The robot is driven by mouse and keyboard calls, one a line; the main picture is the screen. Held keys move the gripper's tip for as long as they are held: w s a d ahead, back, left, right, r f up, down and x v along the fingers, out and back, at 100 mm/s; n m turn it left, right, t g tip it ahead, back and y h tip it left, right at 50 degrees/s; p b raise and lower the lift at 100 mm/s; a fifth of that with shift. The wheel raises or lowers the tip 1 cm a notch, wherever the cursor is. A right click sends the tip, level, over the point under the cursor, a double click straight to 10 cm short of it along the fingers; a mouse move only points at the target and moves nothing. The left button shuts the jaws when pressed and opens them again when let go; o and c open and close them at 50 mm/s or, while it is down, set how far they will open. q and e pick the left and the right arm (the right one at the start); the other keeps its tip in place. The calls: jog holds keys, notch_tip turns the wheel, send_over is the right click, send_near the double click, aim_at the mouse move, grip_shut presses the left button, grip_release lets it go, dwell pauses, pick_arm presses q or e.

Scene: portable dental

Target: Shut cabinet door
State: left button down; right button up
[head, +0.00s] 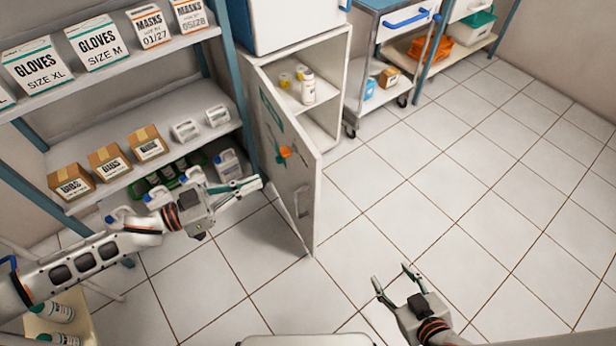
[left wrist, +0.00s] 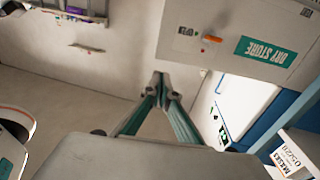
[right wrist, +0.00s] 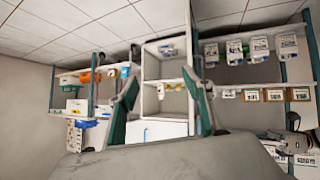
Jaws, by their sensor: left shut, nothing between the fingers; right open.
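The cabinet door (head: 292,175) stands wide open in the head view, swung out toward me from the white cabinet (head: 332,62). Its outer face carries a green label, an orange patch and a grey handle (head: 303,201). My left gripper (head: 260,184) is shut and empty, its tips close to the door's outer face; whether they touch it cannot be told. In the left wrist view the tips (left wrist: 160,80) point near the door panel (left wrist: 235,40) with its DRY STORE label. My right gripper (head: 390,281) is open and empty above the floor, right of the door.
Bottles (head: 308,88) stand on the cabinet's inner shelf. A shelf rack (head: 105,104) with gloves, masks and bibs boxes stands left of the door. A wheeled cart (head: 376,74) stands right of the cabinet. The tiled floor (head: 470,190) at right is clear.

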aim_at(313, 159)
pick_arm(q)
jog(key=shift+g, duration=0.3)
jog(key=b+x, duration=0.1)
jog(key=x, duration=1.2)
jog(key=shift+w+d+r, duration=0.2)
